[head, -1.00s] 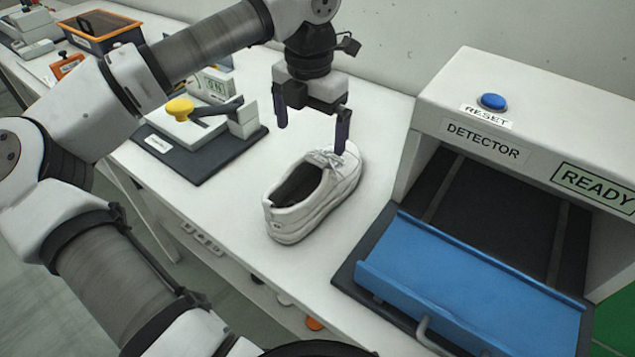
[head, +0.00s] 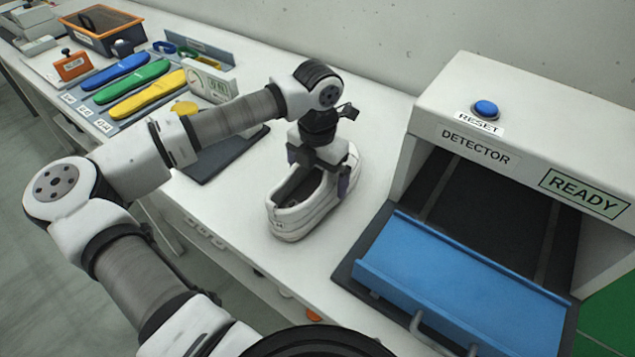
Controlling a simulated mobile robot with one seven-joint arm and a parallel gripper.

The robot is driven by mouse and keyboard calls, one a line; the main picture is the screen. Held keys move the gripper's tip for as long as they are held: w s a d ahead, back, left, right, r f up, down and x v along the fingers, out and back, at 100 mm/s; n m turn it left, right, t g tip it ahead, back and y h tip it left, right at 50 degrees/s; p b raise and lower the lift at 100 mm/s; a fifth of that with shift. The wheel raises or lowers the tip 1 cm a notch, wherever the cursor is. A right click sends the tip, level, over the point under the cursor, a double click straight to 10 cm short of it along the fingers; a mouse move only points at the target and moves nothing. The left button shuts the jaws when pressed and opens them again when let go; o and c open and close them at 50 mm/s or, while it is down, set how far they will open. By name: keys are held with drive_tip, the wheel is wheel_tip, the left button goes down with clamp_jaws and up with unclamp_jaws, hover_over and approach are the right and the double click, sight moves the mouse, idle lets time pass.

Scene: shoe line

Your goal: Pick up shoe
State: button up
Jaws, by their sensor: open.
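A white shoe (head: 302,219) stands upright on the white table, its heel toward the front edge and its toe toward the back. My gripper (head: 322,178) is open and low over the shoe, pointing down. One finger is at the right side of the shoe and the other is at its left. The gripper body hides the laces and middle of the shoe. I cannot tell whether the fingers touch it.
The detector (head: 470,150) with a blue flap (head: 460,280) stands to the right. A dark-based device (head: 215,158) is to the left, partly behind my arm. Blue, green (head: 132,82) and yellow insoles and an orange-rimmed bin (head: 103,30) lie farther left.

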drive_tip(key=shift+c, duration=0.3)
drive_tip(key=c, duration=1)
drive_tip(key=shift+r, duration=0.1)
